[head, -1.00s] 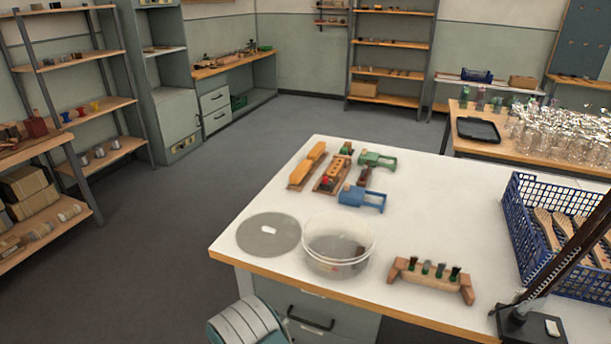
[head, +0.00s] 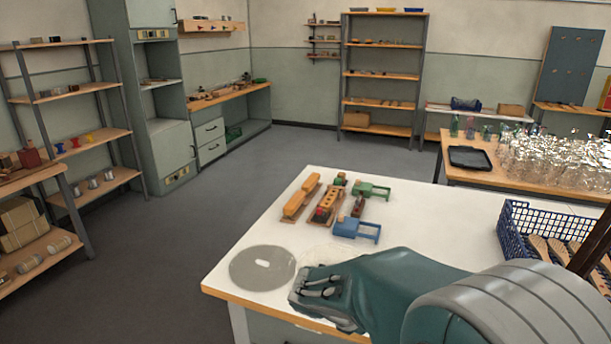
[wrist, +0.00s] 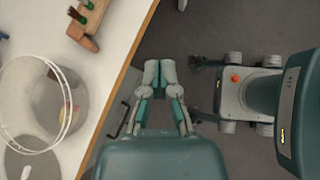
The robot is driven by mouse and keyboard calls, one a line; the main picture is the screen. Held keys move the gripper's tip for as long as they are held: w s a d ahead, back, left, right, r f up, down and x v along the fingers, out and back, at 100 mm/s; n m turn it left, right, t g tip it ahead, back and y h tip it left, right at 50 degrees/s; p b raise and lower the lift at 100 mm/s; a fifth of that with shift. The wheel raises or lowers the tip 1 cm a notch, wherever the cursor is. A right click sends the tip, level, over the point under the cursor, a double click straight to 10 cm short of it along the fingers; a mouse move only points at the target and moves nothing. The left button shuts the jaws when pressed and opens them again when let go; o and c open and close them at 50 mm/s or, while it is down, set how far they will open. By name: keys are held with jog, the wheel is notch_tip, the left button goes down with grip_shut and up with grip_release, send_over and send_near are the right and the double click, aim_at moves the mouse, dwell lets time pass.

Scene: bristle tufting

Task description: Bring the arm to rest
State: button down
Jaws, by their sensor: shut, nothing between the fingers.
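My gripper (wrist: 159,75) is shut and empty in the wrist view, its fingertips together beyond the table's wooden edge, over the floor. The clear round tub (wrist: 70,105) stands on the table left of the gripper in the wrist view. A wooden stand with tufts (wrist: 87,22) is at the upper left of that view. In the head view my arm hides the stand and most of the tub.
A grey disc (head: 262,268) lies near the table's front left corner. Yellow and red wooden blocks (head: 327,204), a green frame (head: 372,190) and a blue frame (head: 357,230) lie farther back. A blue crate (head: 512,232) holds brushes at right. The floor left is clear.

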jog(key=s+r+m+t+y, duration=0.2)
jog(key=s+r+m+y, duration=0.2)
jog(key=s+m, duration=0.4)
jog(key=s+r+m+t+y, duration=0.1)
jog(key=s+r+m+y, duration=0.4)
jog(key=s+m, duration=0.3)
jog(key=r+m, duration=0.1)
jog(key=m, duration=0.2)
jog(key=shift+s+t, duration=0.35)
jog(key=shift+t, duration=0.05)
